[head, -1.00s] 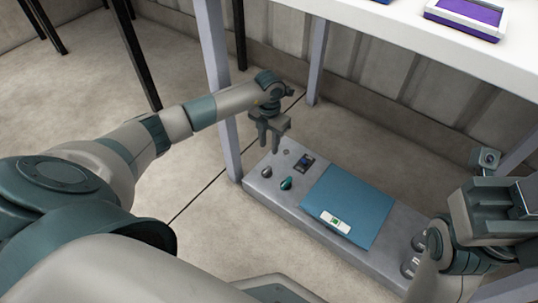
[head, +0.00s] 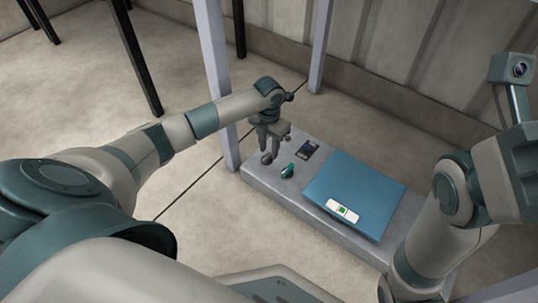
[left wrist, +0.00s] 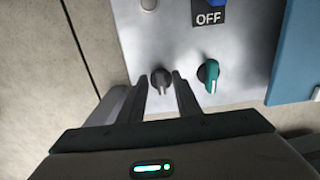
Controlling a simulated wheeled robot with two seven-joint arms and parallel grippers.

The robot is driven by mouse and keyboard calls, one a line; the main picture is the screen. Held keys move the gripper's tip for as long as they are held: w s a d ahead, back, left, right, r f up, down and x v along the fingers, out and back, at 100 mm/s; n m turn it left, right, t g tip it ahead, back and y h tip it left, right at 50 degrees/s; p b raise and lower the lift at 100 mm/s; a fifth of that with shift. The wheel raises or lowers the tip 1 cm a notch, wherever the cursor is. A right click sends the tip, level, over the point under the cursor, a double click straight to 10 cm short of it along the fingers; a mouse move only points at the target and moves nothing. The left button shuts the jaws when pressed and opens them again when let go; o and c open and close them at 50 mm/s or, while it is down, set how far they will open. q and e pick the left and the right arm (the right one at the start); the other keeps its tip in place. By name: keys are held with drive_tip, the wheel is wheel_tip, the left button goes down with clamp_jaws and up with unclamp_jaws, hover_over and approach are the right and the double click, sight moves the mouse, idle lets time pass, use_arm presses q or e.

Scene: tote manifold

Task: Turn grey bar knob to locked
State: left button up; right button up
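The grey bar knob (head: 266,158) sits near the left end of the grey panel (head: 262,183). In the left wrist view the grey bar knob (left wrist: 162,80) shows a round base with its bar pointing roughly toward my gripper. My left gripper (head: 267,148) is over the knob, pointing down. In the left wrist view my left gripper (left wrist: 161,82) is open, one finger on each side of the knob. I cannot tell whether the fingers touch it. My right arm is at the right edge; its fingers are not visible.
A teal knob (left wrist: 208,73) stands just right of the grey knob. A blue switch above an OFF label (left wrist: 209,17) and a blue plate (head: 350,190) are further along the panel. A table leg (head: 213,80) rises close behind my left forearm.

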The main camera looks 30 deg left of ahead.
use_arm(q)
drive_tip(key=shift+f+b, duration=0.4)
drive_tip(key=shift+f, duration=0.4)
clamp_jaws()
